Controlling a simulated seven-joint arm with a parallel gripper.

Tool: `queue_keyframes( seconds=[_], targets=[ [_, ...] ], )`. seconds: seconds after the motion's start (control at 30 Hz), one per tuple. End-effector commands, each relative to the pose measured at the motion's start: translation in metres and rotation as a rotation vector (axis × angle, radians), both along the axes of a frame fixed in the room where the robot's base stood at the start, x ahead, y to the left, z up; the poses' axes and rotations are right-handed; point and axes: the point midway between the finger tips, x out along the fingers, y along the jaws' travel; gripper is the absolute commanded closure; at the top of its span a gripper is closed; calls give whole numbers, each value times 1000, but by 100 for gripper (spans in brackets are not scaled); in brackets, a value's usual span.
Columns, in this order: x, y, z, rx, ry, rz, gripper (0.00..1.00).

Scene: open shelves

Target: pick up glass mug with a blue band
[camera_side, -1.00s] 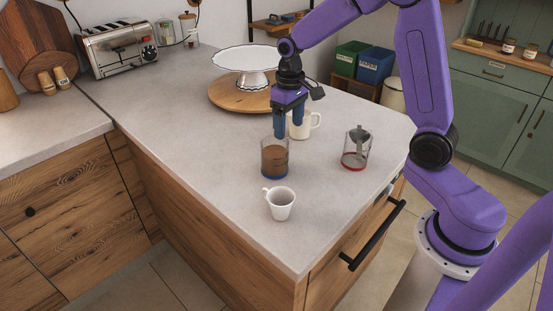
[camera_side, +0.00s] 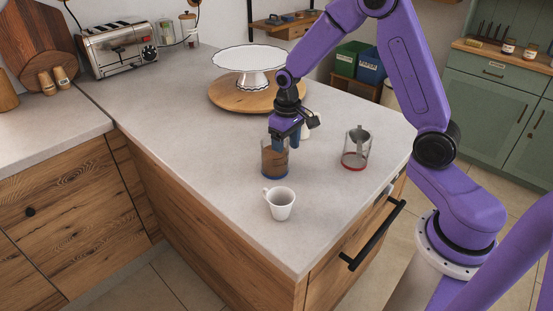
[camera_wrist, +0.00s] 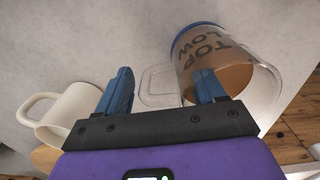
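The glass mug with a blue band (camera_side: 272,165) stands upright on the counter, with brown contents and the blue band at its base. In the wrist view the mug (camera_wrist: 240,62) is at upper right, with dark lettering, and its clear handle (camera_wrist: 158,86) shows between my fingers. My gripper (camera_side: 286,143) points down at the mug's top, and its fingers are apart. In the wrist view my gripper (camera_wrist: 163,88) has its right finger overlapping the mug's wall; I cannot tell whether it is inside or outside, or touching.
A cream mug (camera_wrist: 72,112) is close by the left finger. A white cup (camera_side: 281,206) stands in front, and a red-banded glass (camera_side: 355,153) to the right. A white cake stand (camera_side: 247,58) on a round board is behind.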

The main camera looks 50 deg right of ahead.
Motion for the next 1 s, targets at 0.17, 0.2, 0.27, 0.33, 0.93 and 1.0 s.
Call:
queue_keyframes(
  seconds=[0.17, 0.2, 0.27, 0.33, 0.93, 1.0],
  targets=[
    [0, 0, 0, 0, 0, 0, 92],
    [0, 0, 0, 0, 0, 0, 100],
    [0, 0, 1, 0, -1, -1, 100],
    [0, 0, 1, 0, -1, -1, 100],
    [-16, 1, 52, 1, -6, 1, 100],
    [-25, 1, 64, 2, -7, 1, 100]
  ],
)
